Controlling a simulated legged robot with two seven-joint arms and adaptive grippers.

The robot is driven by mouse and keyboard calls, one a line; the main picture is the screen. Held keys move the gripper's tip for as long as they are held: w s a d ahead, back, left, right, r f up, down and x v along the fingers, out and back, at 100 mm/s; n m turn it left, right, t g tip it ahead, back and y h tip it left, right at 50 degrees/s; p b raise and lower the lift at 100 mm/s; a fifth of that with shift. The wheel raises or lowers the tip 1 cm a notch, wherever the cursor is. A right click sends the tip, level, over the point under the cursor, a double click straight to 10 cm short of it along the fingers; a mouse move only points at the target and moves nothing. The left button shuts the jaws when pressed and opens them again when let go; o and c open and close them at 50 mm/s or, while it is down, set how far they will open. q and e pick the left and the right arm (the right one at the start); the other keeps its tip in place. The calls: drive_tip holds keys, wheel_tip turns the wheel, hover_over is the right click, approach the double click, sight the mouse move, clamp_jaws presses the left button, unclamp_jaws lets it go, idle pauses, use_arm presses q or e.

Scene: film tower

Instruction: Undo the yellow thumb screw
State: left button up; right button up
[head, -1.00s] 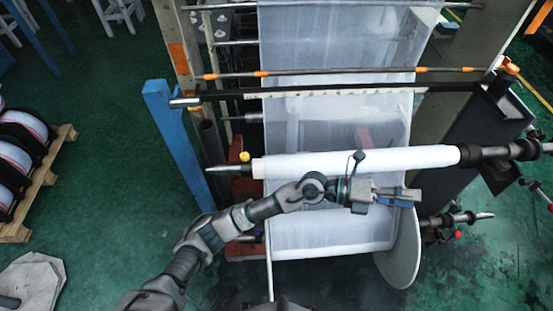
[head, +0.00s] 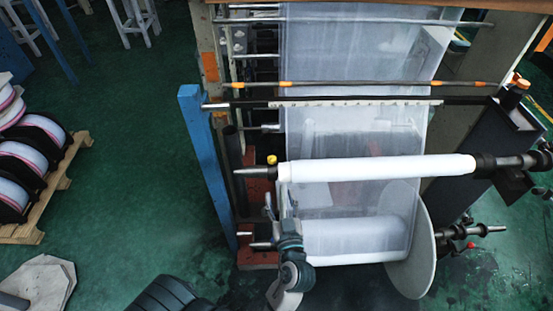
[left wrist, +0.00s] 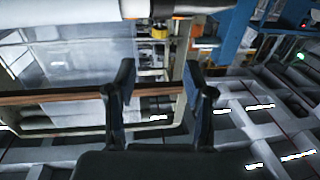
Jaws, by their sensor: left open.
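The yellow thumb screw (head: 271,160) is a small yellow knob near the left end of the upper white film roll (head: 380,168), by the roll's spindle (head: 255,172). A small yellow part (left wrist: 159,31), which may be the thumb screw, shows in the left wrist view beyond my fingers. My left gripper (head: 274,203) points up the picture, below the thumb screw and apart from it. In the left wrist view its two dark fingers (left wrist: 158,75) are spread with nothing between them. My right gripper is not in view.
A blue post (head: 203,160) stands left of the spindle. A lower film roll (head: 355,237) with a pale round flange (head: 422,260) lies below the upper roll. A pallet (head: 55,190) of reels is at the far left. The green floor between is clear.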

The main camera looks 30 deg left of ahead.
sight(273, 164)
use_arm(q)
drive_tip(key=p+x, duration=0.4)
drive_tip(key=x, duration=1)
drive_tip(key=shift+w+a, duration=0.2)
drive_tip(key=shift+a, duration=0.05)
drive_tip(key=shift+d, duration=0.1)
drive_tip(key=shift+c, duration=0.8)
drive_tip(key=shift+d, duration=0.1)
clamp_jaws()
